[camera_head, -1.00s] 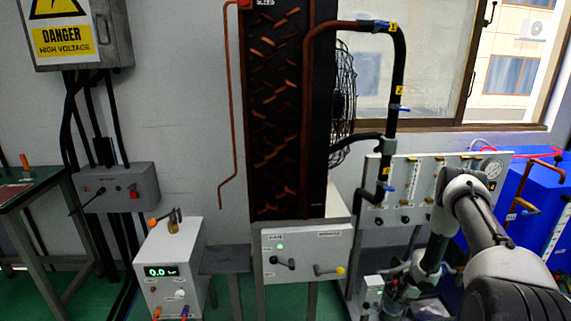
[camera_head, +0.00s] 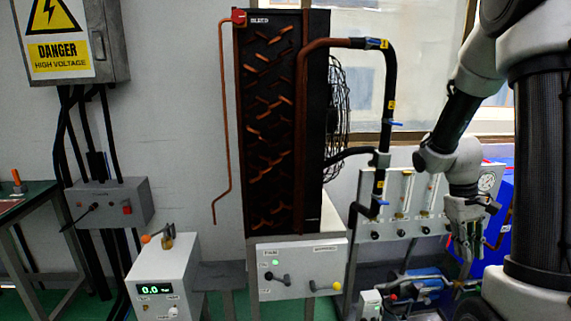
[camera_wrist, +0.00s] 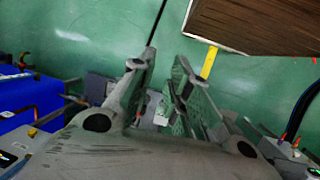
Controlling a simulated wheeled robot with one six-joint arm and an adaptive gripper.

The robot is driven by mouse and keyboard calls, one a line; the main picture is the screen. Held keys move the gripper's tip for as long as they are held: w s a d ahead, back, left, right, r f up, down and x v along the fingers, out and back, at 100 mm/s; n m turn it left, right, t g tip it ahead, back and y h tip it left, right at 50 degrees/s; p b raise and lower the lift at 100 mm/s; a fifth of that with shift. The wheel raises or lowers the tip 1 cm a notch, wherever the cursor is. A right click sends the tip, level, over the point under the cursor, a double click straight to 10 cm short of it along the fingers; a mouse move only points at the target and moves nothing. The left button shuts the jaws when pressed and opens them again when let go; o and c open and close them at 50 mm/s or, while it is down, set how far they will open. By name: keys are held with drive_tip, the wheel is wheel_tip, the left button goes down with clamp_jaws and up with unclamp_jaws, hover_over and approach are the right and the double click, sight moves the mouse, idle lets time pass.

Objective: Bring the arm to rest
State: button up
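My arm comes in from the right side of the head view, raised and bent, with the forearm sloping down to the left. My gripper (camera_head: 466,240) hangs downward at its end, in front of the right part of the white valve panel (camera_head: 402,187). In the wrist view my gripper (camera_wrist: 165,75) has its two fingers spread apart, with nothing seen between them. The green floor (camera_wrist: 110,30) lies beyond the fingers.
The tall black radiator (camera_head: 272,120) stands in the middle, over a control box (camera_head: 300,268) with levers. A blue tank (camera_head: 497,225) is partly hidden behind my arm. A display box (camera_head: 165,280) stands lower left. A black pipe (camera_head: 389,100) runs left of my arm.

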drive_tip(key=s+a+r+t+y, duration=0.1)
drive_tip(key=s+a+r+t, duration=0.2)
drive_tip(key=s+a+r, duration=0.3)
drive_tip(key=s+a+r+t, duration=0.4)
drive_tip(key=a+r, duration=0.3)
drive_tip(key=r, duration=0.5)
drive_tip(key=shift+s+a+t+y, duration=0.15)
drive_tip(key=shift+s+t+y, duration=0.2)
drive_tip(key=shift+s, duration=0.55)
